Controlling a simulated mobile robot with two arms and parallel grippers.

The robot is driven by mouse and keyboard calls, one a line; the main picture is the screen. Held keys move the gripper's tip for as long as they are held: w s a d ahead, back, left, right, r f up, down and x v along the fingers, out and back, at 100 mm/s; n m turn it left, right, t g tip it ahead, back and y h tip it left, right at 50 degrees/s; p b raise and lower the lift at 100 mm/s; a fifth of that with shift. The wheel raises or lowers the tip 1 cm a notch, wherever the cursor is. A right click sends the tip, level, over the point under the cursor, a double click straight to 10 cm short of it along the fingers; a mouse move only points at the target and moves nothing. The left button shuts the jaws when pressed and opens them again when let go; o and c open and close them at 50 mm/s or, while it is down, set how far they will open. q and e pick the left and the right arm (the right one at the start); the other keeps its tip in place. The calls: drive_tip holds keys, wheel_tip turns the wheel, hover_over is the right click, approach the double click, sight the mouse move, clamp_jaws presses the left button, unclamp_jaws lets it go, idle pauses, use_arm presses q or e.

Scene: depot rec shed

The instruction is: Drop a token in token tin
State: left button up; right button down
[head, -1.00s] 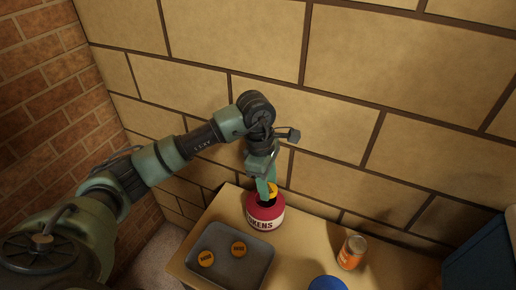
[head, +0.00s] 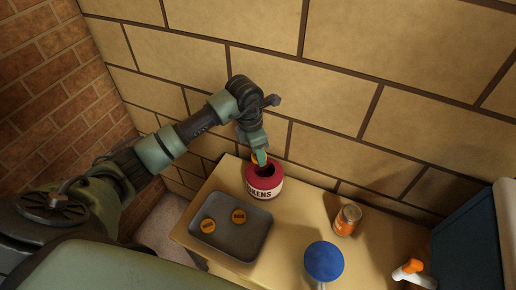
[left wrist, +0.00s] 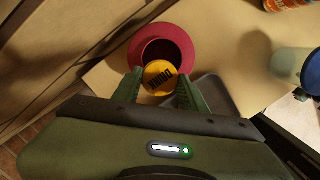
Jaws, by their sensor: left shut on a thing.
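The token tin (head: 264,190) is a round red tin with a pale label ending in "KENS" and a dark open top. It stands on the table by the wall. My left gripper (head: 260,160) is over the back of its opening, pointing down. In the left wrist view the gripper (left wrist: 158,80) is shut on a yellow-orange token (left wrist: 160,76) with dark lettering. That token overlaps the tin's dark opening (left wrist: 163,50) there; its exact height above the rim is unclear. Two more orange tokens, one left (head: 208,226) and one right (head: 239,216), lie in a grey tray. My right gripper is not in view.
The grey tray (head: 232,243) lies just in front of the tin. An orange can (head: 347,220) and a round blue-topped thing (head: 324,262) stand to the right. An orange-and-white bottle (head: 410,272) and a blue box (head: 468,240) are farther right. The brick wall (head: 330,100) is close behind.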

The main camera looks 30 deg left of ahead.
sight(255, 157)
use_arm(q)
drive_tip(key=shift+f, duration=0.4)
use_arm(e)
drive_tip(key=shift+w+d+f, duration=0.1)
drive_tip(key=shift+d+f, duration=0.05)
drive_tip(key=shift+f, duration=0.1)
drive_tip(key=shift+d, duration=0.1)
use_arm(q)
drive_tip(key=o, duration=1.4)
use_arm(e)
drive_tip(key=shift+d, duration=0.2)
use_arm(q)
drive_tip(key=r, duration=0.2)
drive_tip(key=r+b, duration=0.1)
drive_tip(key=r, duration=0.1)
drive_tip(key=r+b, duration=0.1)
drive_tip(key=r, duration=0.1)
drive_tip(key=shift+s+a+r, duration=0.3)
drive_tip(key=shift+a+r, duration=0.05)
drive_tip(key=shift+s+r, duration=0.1)
drive_tip(key=shift+r, duration=0.45)
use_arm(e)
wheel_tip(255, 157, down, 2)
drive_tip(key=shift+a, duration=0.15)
